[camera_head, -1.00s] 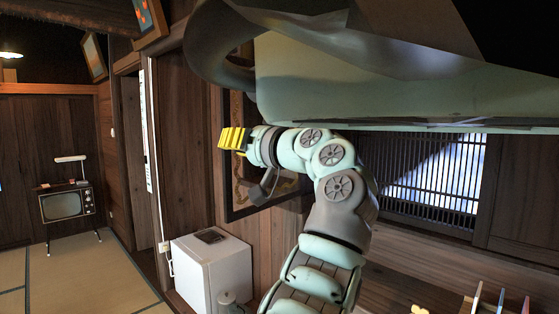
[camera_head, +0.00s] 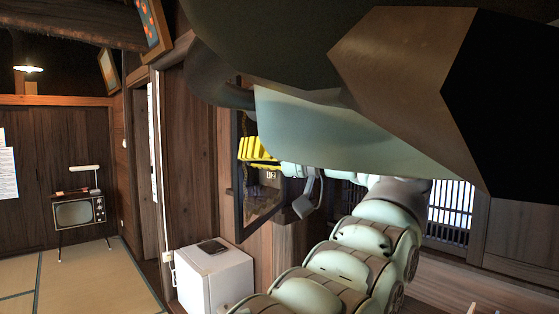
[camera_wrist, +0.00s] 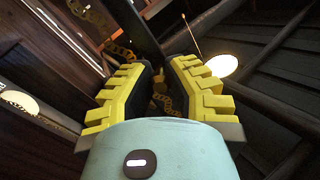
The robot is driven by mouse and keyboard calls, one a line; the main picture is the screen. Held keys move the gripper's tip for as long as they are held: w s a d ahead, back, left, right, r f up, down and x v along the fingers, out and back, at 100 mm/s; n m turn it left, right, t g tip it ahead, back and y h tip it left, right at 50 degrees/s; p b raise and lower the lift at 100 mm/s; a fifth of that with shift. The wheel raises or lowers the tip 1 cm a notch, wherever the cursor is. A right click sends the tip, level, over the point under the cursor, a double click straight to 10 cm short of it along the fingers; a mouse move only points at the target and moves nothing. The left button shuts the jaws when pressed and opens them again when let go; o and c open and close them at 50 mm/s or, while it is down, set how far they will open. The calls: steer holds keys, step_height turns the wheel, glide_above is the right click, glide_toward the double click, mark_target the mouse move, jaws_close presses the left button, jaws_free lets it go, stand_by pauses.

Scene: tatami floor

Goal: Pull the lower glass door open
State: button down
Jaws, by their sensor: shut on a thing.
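The lower glass door looks like a dark-framed pane (camera_head: 262,205) left of centre in the head view. My gripper (camera_head: 258,150), with yellow ridged fingers, is at its upper part. In the wrist view my gripper (camera_wrist: 160,72) has its two fingers on either side of a dark bar (camera_wrist: 143,32), which looks like the door's frame. It is shut on that frame with a gap between the fingers. The exact contact is hidden in shadow. Whether the door stands ajar is hard to tell. My arm covers the area to its right.
A white box-like cabinet (camera_head: 215,281) with a dark item (camera_head: 213,246) on top stands below the door. An old television (camera_head: 79,212) stands on thin legs at the far left. The tatami floor (camera_head: 80,270) in front of it is clear. A slatted window (camera_head: 450,209) is at the right.

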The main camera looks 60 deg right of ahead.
steer(key=shift+s, duration=0.15)
stand_by(0.3)
steer(key=c, duration=0.9)
jaws_free()
